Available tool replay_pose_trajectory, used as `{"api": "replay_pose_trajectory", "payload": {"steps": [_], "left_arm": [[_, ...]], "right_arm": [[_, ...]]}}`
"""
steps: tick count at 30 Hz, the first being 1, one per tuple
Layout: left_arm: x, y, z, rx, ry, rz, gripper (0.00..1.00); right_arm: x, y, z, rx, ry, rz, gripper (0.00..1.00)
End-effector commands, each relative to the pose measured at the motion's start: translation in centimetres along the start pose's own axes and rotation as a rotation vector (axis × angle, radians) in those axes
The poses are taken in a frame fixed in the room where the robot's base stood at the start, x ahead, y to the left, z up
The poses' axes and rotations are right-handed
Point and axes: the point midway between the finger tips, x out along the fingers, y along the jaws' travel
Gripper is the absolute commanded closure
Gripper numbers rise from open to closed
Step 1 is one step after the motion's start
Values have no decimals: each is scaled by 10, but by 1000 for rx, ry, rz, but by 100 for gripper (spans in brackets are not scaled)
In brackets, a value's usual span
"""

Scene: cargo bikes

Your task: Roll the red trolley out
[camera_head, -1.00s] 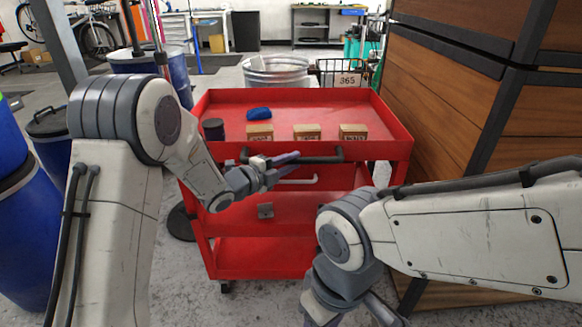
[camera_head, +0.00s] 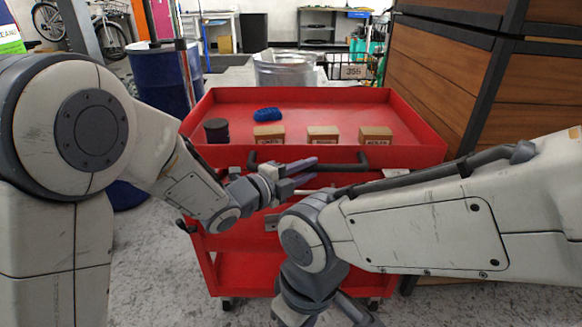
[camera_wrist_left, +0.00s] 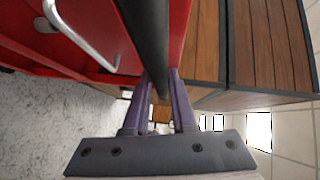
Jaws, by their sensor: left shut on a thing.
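The red trolley (camera_head: 335,103) stands upright in front of me, with an open tray on top and shelves below. A dark handle bar (camera_head: 325,167) runs along its near side. My left gripper (camera_head: 301,172) is at this bar; in the left wrist view the dark bar (camera_wrist_left: 147,40) passes between the purple fingers (camera_wrist_left: 154,98), which are shut on it. My right gripper (camera_head: 335,314) hangs low in front of the trolley, cut off by the lower picture edge, and its jaws cannot be made out.
The tray carries a blue item (camera_head: 267,115), a dark round tin (camera_head: 216,130) and three small boxes (camera_head: 323,134). A wood-panelled cabinet (camera_head: 440,75) stands close on the right. Behind are a metal tub (camera_head: 285,70) and a blue barrel (camera_head: 160,80). Grey floor (camera_head: 150,250) is open at left.

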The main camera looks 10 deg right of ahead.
Motion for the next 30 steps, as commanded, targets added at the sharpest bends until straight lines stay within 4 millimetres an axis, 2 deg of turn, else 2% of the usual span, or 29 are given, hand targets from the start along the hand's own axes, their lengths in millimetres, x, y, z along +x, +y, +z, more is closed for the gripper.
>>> {"api": "replay_pose_trajectory", "payload": {"steps": [1,3,14,15,16,17,26,30], "left_arm": [[1,10,-10,0,19,21,100],[1,10,-12,1,22,21,100],[1,10,-13,0,22,23,100],[1,10,-13,-1,22,23,64],[1,10,-13,-1,22,23,52],[1,10,-13,-1,21,22,45],[-2,5,-9,1,14,11,45],[-13,3,-9,1,12,10,45]], "right_arm": [[2,0,0,0,0,0,50],[2,0,0,0,0,0,50],[2,0,0,0,0,0,50],[2,0,0,0,0,0,50],[2,0,0,0,0,0,50],[2,0,0,0,0,0,50],[2,0,0,0,0,0,50],[-1,0,0,0,0,0,50]]}}
